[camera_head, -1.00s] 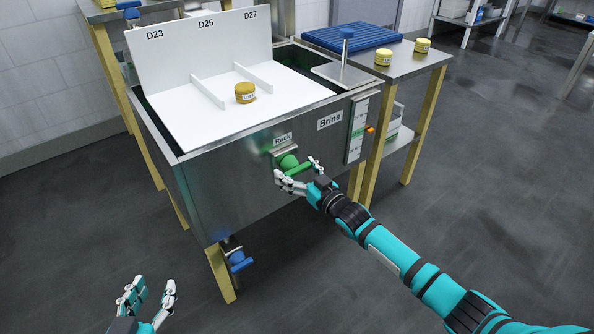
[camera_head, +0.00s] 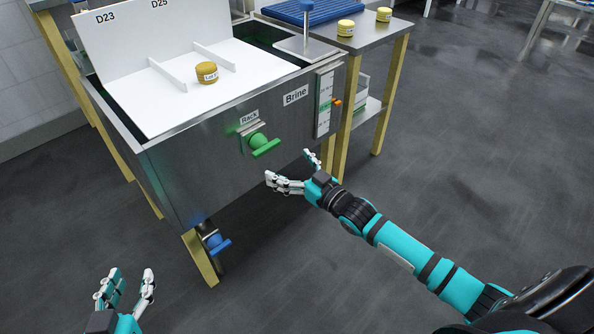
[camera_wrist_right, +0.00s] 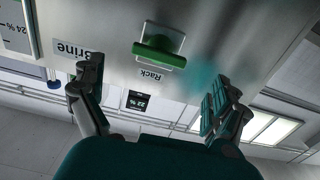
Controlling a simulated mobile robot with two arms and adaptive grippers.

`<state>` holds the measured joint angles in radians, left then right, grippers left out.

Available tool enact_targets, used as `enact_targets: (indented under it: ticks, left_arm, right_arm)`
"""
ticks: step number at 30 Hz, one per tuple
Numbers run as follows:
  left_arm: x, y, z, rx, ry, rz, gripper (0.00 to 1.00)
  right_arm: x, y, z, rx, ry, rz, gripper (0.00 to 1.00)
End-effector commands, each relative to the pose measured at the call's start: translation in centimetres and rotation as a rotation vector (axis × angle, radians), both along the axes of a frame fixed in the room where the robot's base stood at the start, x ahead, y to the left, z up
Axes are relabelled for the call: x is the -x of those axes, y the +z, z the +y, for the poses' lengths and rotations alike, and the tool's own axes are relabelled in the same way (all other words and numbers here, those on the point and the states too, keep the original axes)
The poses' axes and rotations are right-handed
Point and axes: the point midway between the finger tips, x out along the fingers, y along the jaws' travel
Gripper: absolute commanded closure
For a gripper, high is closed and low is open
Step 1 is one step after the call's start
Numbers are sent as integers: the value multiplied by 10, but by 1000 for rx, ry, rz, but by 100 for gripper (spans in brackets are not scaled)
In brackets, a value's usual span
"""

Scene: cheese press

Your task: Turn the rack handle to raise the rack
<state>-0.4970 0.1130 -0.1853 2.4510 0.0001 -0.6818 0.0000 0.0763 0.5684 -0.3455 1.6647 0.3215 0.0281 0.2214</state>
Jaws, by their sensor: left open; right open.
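The green rack handle (camera_head: 265,148) sits on the tank's front under the "Rack" label, its bar close to level. It also shows in the right wrist view (camera_wrist_right: 158,55). The white rack (camera_head: 172,112) lies near the tank's top rim, with a yellow cheese (camera_head: 207,73) on it. My right gripper (camera_head: 291,166) is open and empty, below and right of the handle and apart from it. In the right wrist view its fingers (camera_wrist_right: 156,78) stand either side of the handle's line. My left gripper (camera_head: 132,273) is open and empty at the lower left, away from the tank.
A blue-handled valve (camera_head: 217,243) sticks out low by the tank's front leg. A side table (camera_head: 372,38) holds two cheeses and a blue mat. Floor in front is clear.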

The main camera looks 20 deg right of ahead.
Motion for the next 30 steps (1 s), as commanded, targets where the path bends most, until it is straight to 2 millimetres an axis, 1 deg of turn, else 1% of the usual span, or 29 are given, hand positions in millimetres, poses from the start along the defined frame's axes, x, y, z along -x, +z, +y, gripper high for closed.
enact_targets:
  ticks: [1, 3, 7, 23, 26, 29, 30]
  left_arm:
    - [0, 0, 0, 0, 0, 0, 60]
    - [0, 0, 0, 0, 0, 0, 60]
    - [0, 0, 0, 0, 0, 0, 60]
    - [0, 0, 0, 0, 0, 0, 60]
    - [0, 0, 0, 0, 0, 0, 60]
    - [0, 0, 0, 0, 0, 0, 60]
    - [0, 0, 0, 0, 0, 0, 60]
  right_arm:
    - [9, -1, -3, 1, 1, 2, 0]
    - [16, -1, -6, 0, 0, 1, 0]
    - [24, 0, -9, 0, 0, 0, 0]
    - [26, 0, -8, -1, 1, 0, 0]
    - [36, -2, 6, -3, 8, 17, 0]
    - [60, -5, 37, -3, 17, 58, 0]
    - [71, -4, 50, 2, 18, 76, 0]
